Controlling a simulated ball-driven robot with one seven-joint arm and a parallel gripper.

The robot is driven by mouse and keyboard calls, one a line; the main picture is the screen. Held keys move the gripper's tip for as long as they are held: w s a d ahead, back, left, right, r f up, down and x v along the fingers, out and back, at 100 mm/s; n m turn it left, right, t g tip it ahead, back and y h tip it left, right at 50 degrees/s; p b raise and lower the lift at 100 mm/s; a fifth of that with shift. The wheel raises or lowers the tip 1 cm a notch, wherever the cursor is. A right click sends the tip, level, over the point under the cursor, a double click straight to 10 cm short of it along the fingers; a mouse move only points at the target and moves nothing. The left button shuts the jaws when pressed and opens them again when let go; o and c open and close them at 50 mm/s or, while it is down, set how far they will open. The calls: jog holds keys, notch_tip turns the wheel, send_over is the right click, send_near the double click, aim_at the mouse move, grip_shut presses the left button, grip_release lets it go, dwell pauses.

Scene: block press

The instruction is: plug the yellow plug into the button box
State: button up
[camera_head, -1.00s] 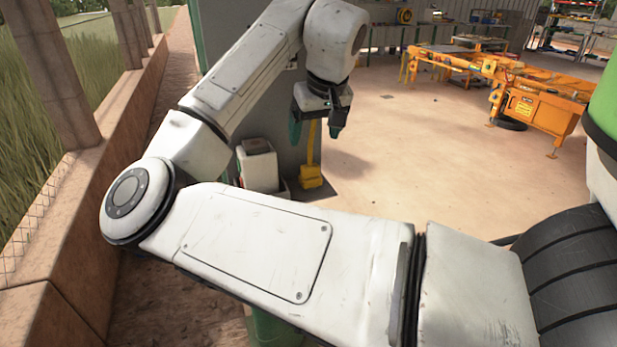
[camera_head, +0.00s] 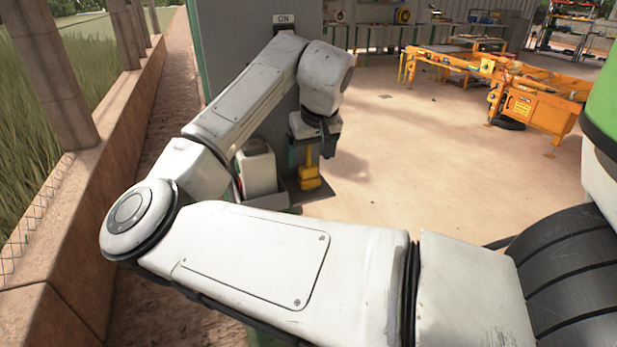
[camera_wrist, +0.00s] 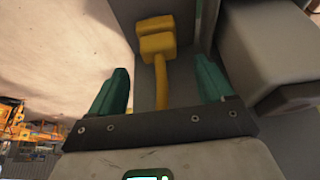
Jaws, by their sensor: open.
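The yellow plug (camera_head: 309,177) is on a dark ledge at the foot of a grey panel, below my gripper (camera_head: 316,150). In the wrist view the blocky yellow plug (camera_wrist: 157,38) lies beyond the fingertips, and its thin yellow stem or cable runs back between the green fingers. My gripper (camera_wrist: 160,82) is open, with gaps on both sides of the stem. My forearm and wrist partly cover the panel. I cannot make out the button box for certain; an ON sign (camera_head: 284,19) shows high on the panel.
A white container (camera_head: 257,170) in a grey bin stands just left of the plug. The panel (camera_head: 240,40) rises behind my arm. A low brick wall (camera_head: 90,215) runs along the left. Open floor (camera_head: 420,160) lies to the right, with orange equipment (camera_head: 530,105) farther back.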

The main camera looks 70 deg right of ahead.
aim_at(307, 165)
jog(key=x, duration=0.4)
jog(key=shift+a+f, duration=0.15)
jog(key=shift+f, duration=0.05)
jog(key=c, duration=1.1)
jog(key=shift+o, duration=0.2)
jog(key=shift+r, duration=0.1)
jog(key=shift+r, duration=0.55)
jog(key=s+a+r, duration=0.9)
jog(key=s+r, duration=0.2)
jog(key=shift+r, duration=0.4)
